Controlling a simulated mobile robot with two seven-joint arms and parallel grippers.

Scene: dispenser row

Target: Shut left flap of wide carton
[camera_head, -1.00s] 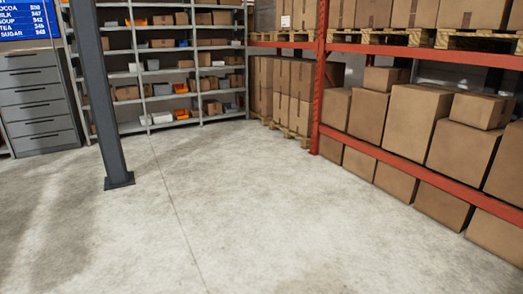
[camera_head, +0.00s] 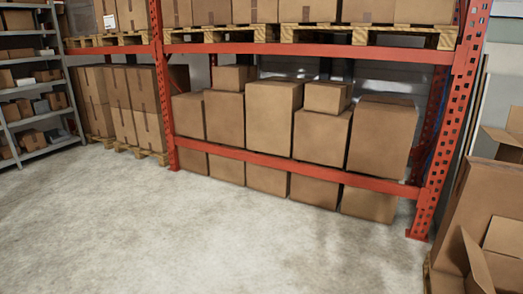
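No carton that I can single out as the wide carton shows in the head view. At the right edge there are brown cardboard pieces with raised, flap-like panels (camera_head: 478,262), cut off by the frame. I cannot tell whether they belong to the wide carton. Neither my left gripper nor my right gripper is in view.
An orange pallet rack (camera_head: 300,165) holding several closed boxes (camera_head: 273,118) stands across the back. Grey shelving (camera_head: 38,95) is at the far left. Stacked boxes on a pallet (camera_head: 128,105) stand beside it. The concrete floor (camera_head: 190,235) in front is clear.

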